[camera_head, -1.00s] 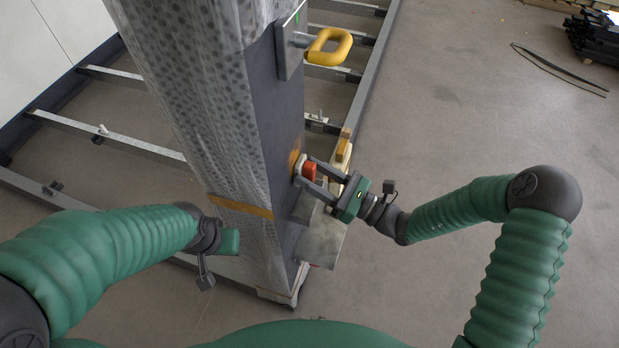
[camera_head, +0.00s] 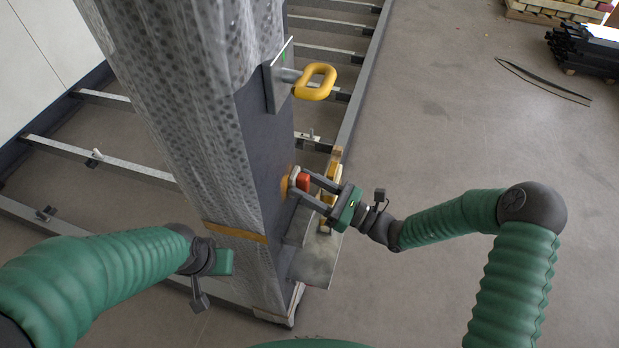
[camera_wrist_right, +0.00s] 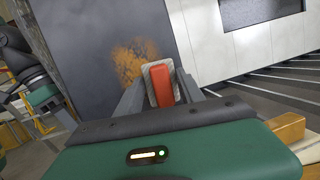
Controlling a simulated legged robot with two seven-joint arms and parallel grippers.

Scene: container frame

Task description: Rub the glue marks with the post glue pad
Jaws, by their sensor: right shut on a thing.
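The post (camera_head: 253,130) stands upright, partly wrapped in dotted film, with a bare dark grey face on its right. The glue marks (camera_wrist_right: 133,58) show in the right wrist view as an orange-brown smear on that face. My right gripper (camera_head: 302,183) is shut on the post glue pad (camera_wrist_right: 160,84), which has a red grip and a pale backing. The pad is at the post face beside the smear's right edge; firm contact cannot be told. In the head view the pad (camera_head: 303,181) hides part of the smear. My left gripper (camera_head: 224,262) is left of the post, its fingers hidden.
A yellow loop handle (camera_head: 315,82) juts from a plate on the post above my right gripper. A grey plate (camera_head: 318,262) sticks out below it. Metal frame rails (camera_head: 105,164) lie behind the post.

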